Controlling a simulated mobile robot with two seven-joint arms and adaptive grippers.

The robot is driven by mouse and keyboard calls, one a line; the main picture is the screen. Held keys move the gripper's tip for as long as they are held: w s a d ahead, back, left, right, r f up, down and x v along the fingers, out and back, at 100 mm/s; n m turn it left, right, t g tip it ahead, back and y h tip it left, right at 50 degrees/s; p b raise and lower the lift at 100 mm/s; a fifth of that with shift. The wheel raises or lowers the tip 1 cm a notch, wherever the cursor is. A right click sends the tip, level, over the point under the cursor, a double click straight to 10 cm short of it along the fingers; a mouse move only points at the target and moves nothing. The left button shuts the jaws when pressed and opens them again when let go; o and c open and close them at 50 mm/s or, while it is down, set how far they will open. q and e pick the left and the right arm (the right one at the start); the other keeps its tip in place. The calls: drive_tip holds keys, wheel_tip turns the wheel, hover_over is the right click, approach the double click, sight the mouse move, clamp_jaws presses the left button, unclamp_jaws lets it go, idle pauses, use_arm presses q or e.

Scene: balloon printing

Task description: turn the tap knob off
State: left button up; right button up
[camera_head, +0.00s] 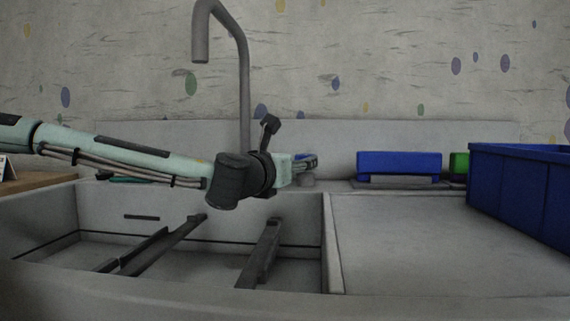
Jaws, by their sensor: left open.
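The grey tap (244,85) stands behind the sink, its spout curving over to the left at the top. My left arm reaches in from the left, across the front of the tap's lower part. My left gripper (308,162) is at the arm's right end, just right of the tap's base, open and pointing to the right. A small grey piece (307,181), possibly the tap knob, shows just below the gripper at the back ledge. The gripper and wrist partly hide this spot, so I cannot tell whether they touch. My right gripper is not in view.
The sink (200,268) lies below my arm, with dark bars (262,250) in it. A blue item (399,163) and a green item (459,163) are at the back. A large blue bin (520,190) stands at right. The counter (430,240) is clear.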

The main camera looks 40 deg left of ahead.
use_arm(q)
drive_tip(key=shift+v, duration=2.05)
